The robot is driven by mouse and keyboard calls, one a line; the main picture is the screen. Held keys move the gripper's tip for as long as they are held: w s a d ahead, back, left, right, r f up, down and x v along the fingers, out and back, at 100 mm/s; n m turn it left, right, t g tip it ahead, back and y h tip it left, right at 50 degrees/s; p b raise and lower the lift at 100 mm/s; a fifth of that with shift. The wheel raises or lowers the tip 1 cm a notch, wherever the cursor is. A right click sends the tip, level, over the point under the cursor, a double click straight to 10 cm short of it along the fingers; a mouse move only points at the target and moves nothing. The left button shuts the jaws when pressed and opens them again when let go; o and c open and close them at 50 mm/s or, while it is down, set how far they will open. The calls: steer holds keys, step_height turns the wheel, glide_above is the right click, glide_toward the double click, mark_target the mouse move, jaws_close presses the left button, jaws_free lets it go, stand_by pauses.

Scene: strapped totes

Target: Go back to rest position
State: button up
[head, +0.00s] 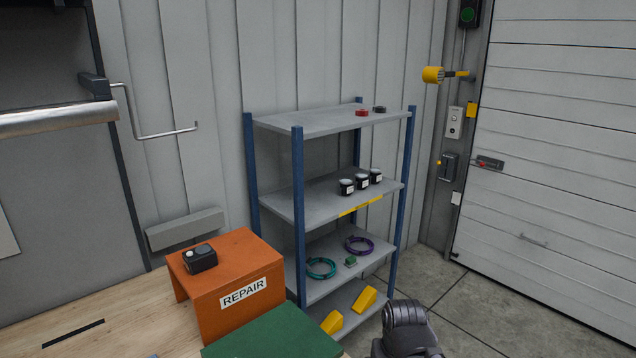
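My gripper is not in view. A dark grey rounded part at the bottom edge, right of centre, looks like a link of my arm; the rest of it is cut off by the frame. No fingers show, so I cannot see whether the gripper is open or holds anything.
A shelf rack (298,170) with blue posts holds jars (361,182), cable coils (321,268) and yellow wedges (364,300). An orange REPAIR stand (225,270) bears a black device (200,258), beside a green surface (272,335). Floor is clear before the white door (560,150).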

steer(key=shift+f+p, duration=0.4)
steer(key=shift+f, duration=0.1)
